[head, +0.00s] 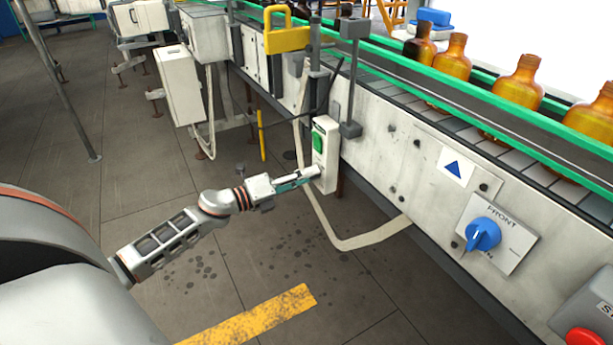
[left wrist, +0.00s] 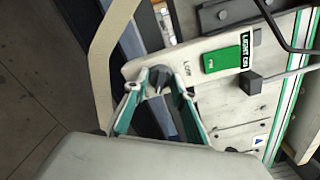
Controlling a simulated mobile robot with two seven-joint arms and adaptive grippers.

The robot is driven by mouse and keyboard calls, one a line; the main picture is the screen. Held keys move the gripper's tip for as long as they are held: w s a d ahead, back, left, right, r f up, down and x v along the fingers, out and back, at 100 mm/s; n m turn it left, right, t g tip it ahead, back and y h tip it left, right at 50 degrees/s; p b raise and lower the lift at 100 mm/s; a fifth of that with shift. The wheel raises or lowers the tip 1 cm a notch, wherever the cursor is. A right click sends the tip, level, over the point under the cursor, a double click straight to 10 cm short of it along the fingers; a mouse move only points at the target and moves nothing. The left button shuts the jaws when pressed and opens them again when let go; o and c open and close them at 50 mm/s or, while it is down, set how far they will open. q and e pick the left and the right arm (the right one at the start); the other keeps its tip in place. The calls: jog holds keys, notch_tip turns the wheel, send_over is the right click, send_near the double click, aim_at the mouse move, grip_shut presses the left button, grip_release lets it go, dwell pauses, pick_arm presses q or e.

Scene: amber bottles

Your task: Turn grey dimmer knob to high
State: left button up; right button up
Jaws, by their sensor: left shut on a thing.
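The grey dimmer knob (left wrist: 159,77) sits on a pale control box (left wrist: 140,68), beside the printed word LOW. My left gripper (left wrist: 155,88) has its green-edged fingers on either side of the knob and is shut on it. In the head view my left gripper (head: 313,174) reaches the lower part of the upright white box (head: 331,160), and its fingers hide the knob there. A green switch (head: 318,142) is above the fingers on the same box. The knob's exact pointing direction is hard to tell. My right gripper is not in view.
A conveyor (head: 440,115) with amber bottles (head: 518,83) runs along the right. A blue knob (head: 483,234) marked FRONT and a red button (head: 584,337) are on its side at lower right. A pale looped conduit (head: 345,243) hangs below the box. The floor at left is open.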

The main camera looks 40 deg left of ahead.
pick_arm(q)
jog(key=o, duration=1.1)
jog(key=v, duration=1.2)
jog(key=shift+d, duration=0.1)
